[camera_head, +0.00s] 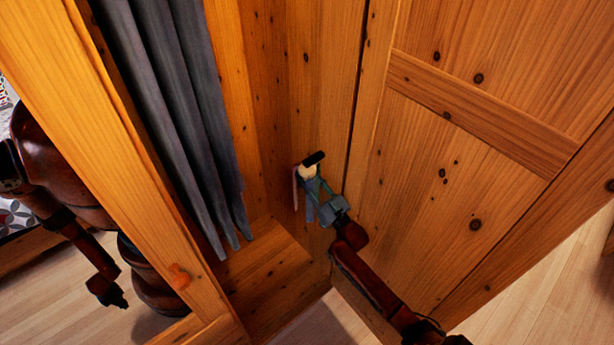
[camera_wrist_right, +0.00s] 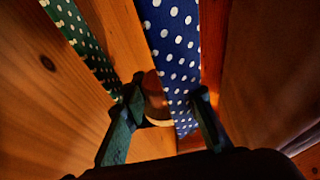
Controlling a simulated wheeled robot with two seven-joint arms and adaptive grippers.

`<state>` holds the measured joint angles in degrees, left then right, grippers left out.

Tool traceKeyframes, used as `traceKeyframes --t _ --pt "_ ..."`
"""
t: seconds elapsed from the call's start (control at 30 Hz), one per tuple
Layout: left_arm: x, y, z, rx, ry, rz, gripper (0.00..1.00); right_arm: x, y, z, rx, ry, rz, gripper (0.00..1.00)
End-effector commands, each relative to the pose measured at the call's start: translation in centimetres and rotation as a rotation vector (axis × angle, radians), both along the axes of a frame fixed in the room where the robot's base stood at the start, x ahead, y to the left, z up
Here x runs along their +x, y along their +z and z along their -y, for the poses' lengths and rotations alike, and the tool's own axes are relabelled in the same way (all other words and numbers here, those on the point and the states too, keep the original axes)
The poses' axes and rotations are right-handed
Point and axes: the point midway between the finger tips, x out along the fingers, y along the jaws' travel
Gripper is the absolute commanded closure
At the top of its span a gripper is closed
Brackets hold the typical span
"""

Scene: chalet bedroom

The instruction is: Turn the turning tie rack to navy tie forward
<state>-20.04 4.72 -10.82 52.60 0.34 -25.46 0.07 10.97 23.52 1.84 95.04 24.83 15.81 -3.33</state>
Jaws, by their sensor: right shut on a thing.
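The turning tie rack (camera_head: 307,172) is on the inner wooden wall of the wardrobe, small in the head view, with a pale hub and a dark top part. A pinkish tie (camera_head: 295,188) hangs at its left. The navy tie with white dots (camera_wrist_right: 174,40) hangs just beyond my right gripper (camera_wrist_right: 165,95) in the wrist view, and a green dotted tie (camera_wrist_right: 82,42) is to its left. My right gripper, at the rack in the head view (camera_head: 322,190), is shut on a rounded wooden part of the rack (camera_wrist_right: 154,92). My left gripper (camera_head: 110,291) is outside at the left, its fingers unclear.
Grey cloth (camera_head: 180,110) hangs in the wardrobe left of the rack. The wardrobe's front post (camera_head: 110,150) stands between it and my left arm. A panelled wooden door (camera_head: 450,180) is close on the right. Bare floor (camera_head: 540,290) shows at lower right.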

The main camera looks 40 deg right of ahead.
Motion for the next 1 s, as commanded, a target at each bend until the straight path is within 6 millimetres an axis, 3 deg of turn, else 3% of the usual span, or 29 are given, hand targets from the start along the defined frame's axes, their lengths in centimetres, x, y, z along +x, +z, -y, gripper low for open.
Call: traceKeyframes --t 0.03,0.07,0.1,0.33,0.67,0.77,1.0 --pt "0.0 0.1 0.0 0.000 0.000 0.001 1.00 0.0 1.2 0.0 -0.005 -0.001 0.023 0.98" --pt "0.0 0.1 0.0 0.000 0.000 0.001 1.00 0.0 1.2 0.0 -0.005 -0.001 0.023 0.98" --pt "0.0 0.1 0.0 0.000 0.000 0.001 1.00 0.0 1.3 0.0 -0.005 -0.001 0.023 0.72" --pt "0.0 0.1 0.0 0.000 0.000 0.000 1.00 0.0 1.2 0.1 -0.005 -0.002 0.023 0.56" --pt "0.3 0.0 0.0 -0.001 -0.002 0.005 1.00 -0.3 0.4 0.0 -0.001 -0.001 0.010 0.55" --pt "0.2 0.0 0.0 0.000 -0.001 0.004 1.00 -1.2 -0.2 0.1 -0.001 -0.002 0.008 0.55" --pt "0.1 0.0 0.0 0.000 -0.001 0.002 1.00 -5.7 -2.0 0.4 -0.002 -0.003 0.008 0.55"
